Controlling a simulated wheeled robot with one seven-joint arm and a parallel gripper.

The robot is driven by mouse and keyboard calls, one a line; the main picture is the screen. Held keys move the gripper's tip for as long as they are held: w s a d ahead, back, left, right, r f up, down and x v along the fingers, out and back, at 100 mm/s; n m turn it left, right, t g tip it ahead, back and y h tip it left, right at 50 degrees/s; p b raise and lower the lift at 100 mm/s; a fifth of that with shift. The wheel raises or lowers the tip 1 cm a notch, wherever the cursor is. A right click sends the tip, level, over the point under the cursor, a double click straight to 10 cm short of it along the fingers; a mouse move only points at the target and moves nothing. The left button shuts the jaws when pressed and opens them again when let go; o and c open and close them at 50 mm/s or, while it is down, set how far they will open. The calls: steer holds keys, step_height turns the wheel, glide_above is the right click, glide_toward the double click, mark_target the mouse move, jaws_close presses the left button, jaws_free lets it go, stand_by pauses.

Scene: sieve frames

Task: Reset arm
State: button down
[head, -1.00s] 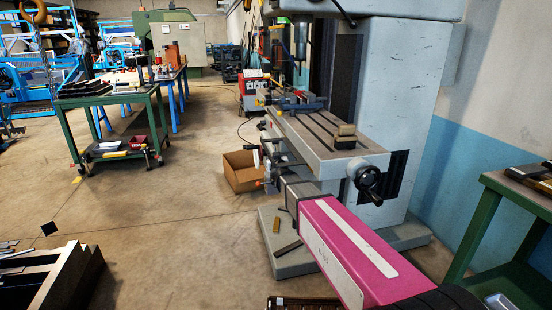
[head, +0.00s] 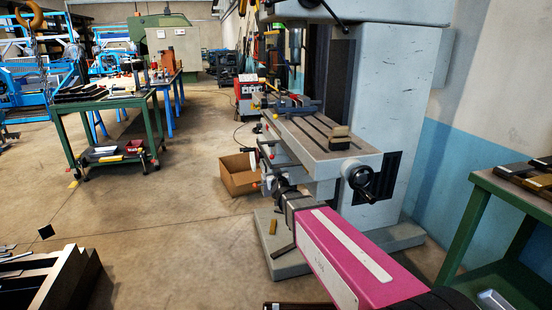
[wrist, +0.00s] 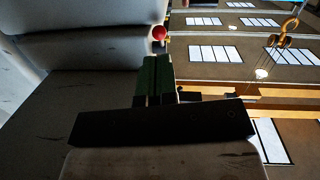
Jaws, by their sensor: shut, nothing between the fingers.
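My arm, with a magenta link, reaches forward from the lower right in the head view, in front of the milling machine (head: 385,120). Its dark wrist end is beside the near left side of the machine's table (head: 325,140); I cannot make out the fingers there. In the wrist view my gripper (wrist: 156,62) shows as two greenish fingers side by side beyond a dark bar. The fingers are together and nothing is between them. Large pale grey surfaces fill the left and bottom of the wrist view.
A cardboard box (head: 240,178) stands on the floor left of the machine. A green bench (head: 520,195) is at the right and a dark rack (head: 50,285) at the lower left. A green cart (head: 110,105) stands farther back.

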steer(key=s+d+f+m+g+h, duration=0.1)
steer(key=s+d+f+g, duration=0.7)
steer(key=s, duration=0.5)
steer(key=s+d+f+m+g+h, duration=0.2)
steer(key=s+d+f+g, duration=0.6)
steer(key=s+d, duration=0.5)
steer(key=shift+f+g, duration=0.4)
steer(key=shift+f, duration=0.15)
steer(key=shift+s, duration=0.1)
